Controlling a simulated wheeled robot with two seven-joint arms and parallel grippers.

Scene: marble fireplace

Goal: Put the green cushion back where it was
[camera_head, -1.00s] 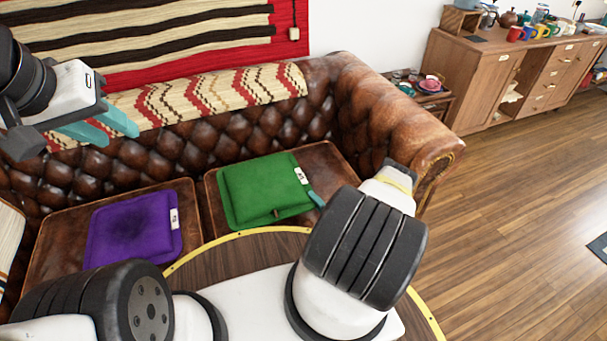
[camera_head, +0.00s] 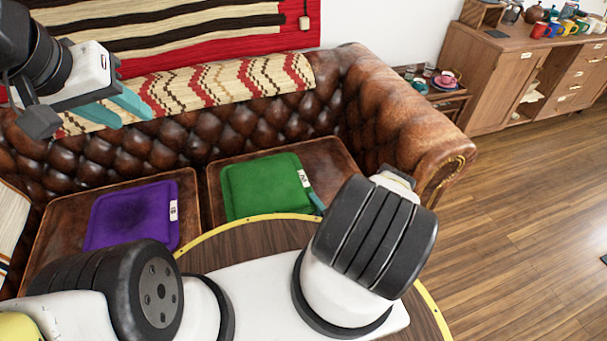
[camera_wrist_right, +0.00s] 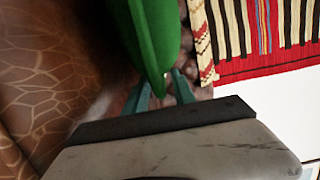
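The green cushion (camera_head: 262,187) has a white tag and is at the right seat of the brown leather sofa, low over it or resting on it; I cannot tell which. My right gripper (camera_head: 317,202) is at its right edge, mostly hidden behind my arm. In the right wrist view, the green cushion (camera_wrist_right: 150,40) runs between the two teal fingers of my right gripper (camera_wrist_right: 160,88), which close on its edge. My left gripper (camera_head: 128,108) is open and empty, raised in front of the sofa's backrest at upper left.
A purple cushion (camera_head: 133,216) lies on the left seat. A round wooden table (camera_head: 238,243) with a yellow rim stands before the sofa, under my arms. The right armrest (camera_head: 405,110) is close to the green cushion. A side table (camera_head: 440,95) and wooden cabinet (camera_head: 500,75) stand right.

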